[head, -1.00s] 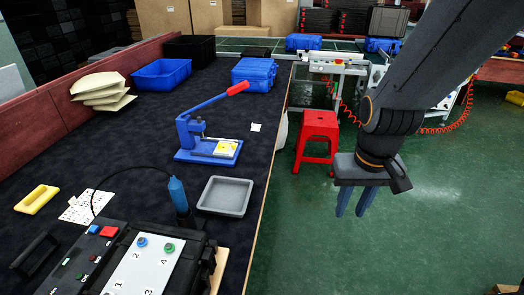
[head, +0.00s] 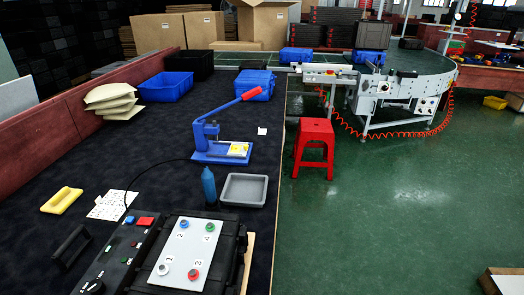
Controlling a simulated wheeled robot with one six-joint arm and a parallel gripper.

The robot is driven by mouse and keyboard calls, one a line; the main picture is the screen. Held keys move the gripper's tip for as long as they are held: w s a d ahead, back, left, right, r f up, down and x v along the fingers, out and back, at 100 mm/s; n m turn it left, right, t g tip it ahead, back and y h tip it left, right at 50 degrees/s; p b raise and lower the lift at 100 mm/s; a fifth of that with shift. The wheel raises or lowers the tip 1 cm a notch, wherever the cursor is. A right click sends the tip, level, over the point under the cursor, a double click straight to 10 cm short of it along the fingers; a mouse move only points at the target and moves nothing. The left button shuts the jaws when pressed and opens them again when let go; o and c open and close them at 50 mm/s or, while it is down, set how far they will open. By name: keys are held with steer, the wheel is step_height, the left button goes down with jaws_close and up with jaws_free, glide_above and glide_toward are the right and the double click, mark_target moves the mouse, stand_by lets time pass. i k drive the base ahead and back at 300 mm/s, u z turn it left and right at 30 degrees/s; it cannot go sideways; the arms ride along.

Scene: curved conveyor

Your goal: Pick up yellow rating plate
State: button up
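A yellow plate (head: 238,149) lies on the white-topped base of the blue hand press (head: 207,140), which has a red-tipped lever. The press stands on the dark table (head: 130,165), behind the grey tray. A separate yellow tray-like piece (head: 62,201) lies at the left of the table, beside white sheets with small marks (head: 110,205). My gripper is not in view in the head view.
A grey tray (head: 244,190), a blue bottle-shaped tool (head: 208,185) and a black control box (head: 190,252) stand at the front. Blue bins (head: 168,87) and stacked tan bags (head: 113,100) lie farther back. A red stool (head: 314,148) stands right of the table; a curved conveyor (head: 400,85) is behind.

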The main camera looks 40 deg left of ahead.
mark_target(234, 148)
steer(key=u, duration=0.15)
steer(key=i, duration=1.1)
steer(key=u, duration=1)
steer(key=i, duration=1)
steer(key=u, duration=1.65)
steer(key=i, duration=0.85)
steer(key=u, duration=0.15)
